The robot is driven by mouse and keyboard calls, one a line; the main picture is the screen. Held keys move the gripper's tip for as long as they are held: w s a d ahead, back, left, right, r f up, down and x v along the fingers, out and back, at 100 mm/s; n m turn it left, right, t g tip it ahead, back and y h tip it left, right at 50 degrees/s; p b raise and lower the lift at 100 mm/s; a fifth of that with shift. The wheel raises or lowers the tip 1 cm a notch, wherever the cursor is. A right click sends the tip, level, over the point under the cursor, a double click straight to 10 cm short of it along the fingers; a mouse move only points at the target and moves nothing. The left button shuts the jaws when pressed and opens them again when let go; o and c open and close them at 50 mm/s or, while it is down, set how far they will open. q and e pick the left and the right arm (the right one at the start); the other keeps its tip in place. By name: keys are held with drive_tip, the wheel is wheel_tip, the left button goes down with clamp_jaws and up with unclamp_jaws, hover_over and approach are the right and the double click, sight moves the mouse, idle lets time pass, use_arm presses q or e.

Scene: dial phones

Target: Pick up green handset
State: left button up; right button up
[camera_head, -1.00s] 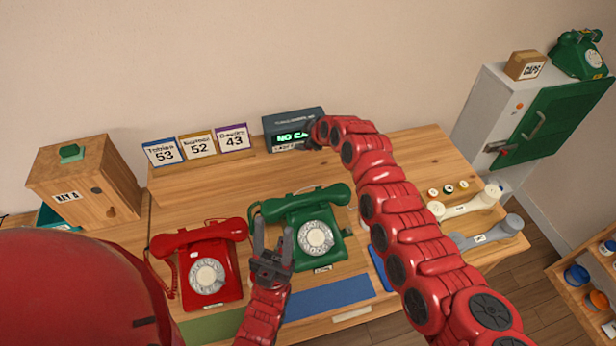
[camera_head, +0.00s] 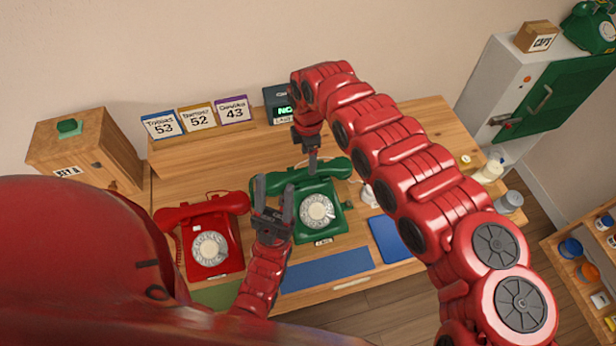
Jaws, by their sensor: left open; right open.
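The green handset (camera_head: 336,168) lies across the cradle of the green rotary phone (camera_head: 318,209) on the desk. My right gripper (camera_head: 312,168) points down over the middle of the handset, its fingers hiding a small part of it. I cannot tell whether they touch it. My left gripper (camera_head: 273,192) is open and empty, with its fingers up beside the left side of the green phone, near the handset's left end.
A red phone (camera_head: 209,248) stands left of the green one. Number cards (camera_head: 197,117) and a display box (camera_head: 279,105) stand behind. A blue mat (camera_head: 328,270) lies in front. A second green phone (camera_head: 590,28) sits on the cabinet at right.

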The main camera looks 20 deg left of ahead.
sight(308, 175)
drive_tip(key=shift+f, duration=0.95)
drive_tip(key=f+b, duration=0.1)
drive_tip(key=f, duration=0.1)
drive_tip(key=f+b, duration=0.1)
drive_tip(key=f, duration=0.1)
drive_tip(key=shift+s+f, duration=0.2)
drive_tip(key=shift+f, duration=0.1)
drive_tip(key=shift+r, duration=0.1)
drive_tip(key=shift+c, duration=0.9)
clamp_jaws()
